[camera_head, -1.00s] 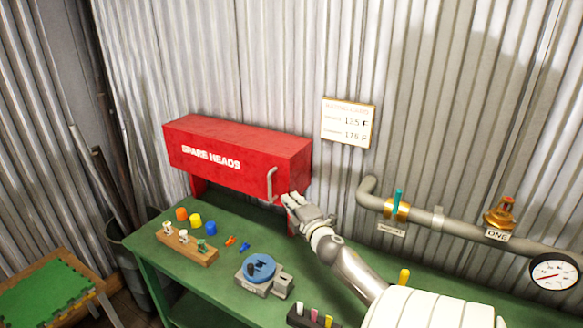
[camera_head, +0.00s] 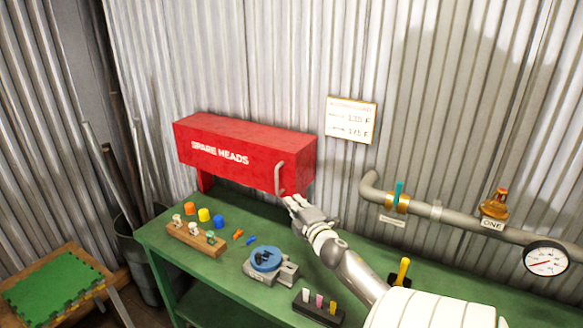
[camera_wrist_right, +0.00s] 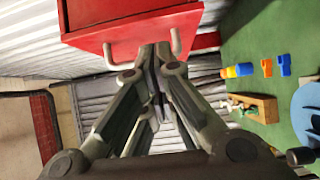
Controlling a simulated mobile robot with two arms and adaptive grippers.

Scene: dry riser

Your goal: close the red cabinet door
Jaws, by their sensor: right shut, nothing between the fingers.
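The red cabinet (camera_head: 300,159), lettered SPARE HEADS, stands raised on the green bench against the wall. Its lettered front, the door (camera_head: 215,152), looks flush or nearly flush with the body; I cannot make out a gap. A grey bar handle (camera_head: 279,178) is at the front's right end. My right gripper (camera_head: 293,203) is shut and empty, just below and to the right of the handle. In the right wrist view, its fingertips (camera_wrist_right: 152,52) are close to the handle (camera_wrist_right: 177,45) and the red face; contact is unclear. My left gripper is not in view.
A row of caps (camera_head: 204,215), a wooden block (camera_head: 197,239), a blue-topped device (camera_head: 266,259) and a dark block (camera_head: 318,308) lie on the green bench (camera_head: 225,291). A pipe (camera_head: 455,216) with a gauge (camera_head: 546,258) runs along the wall at right.

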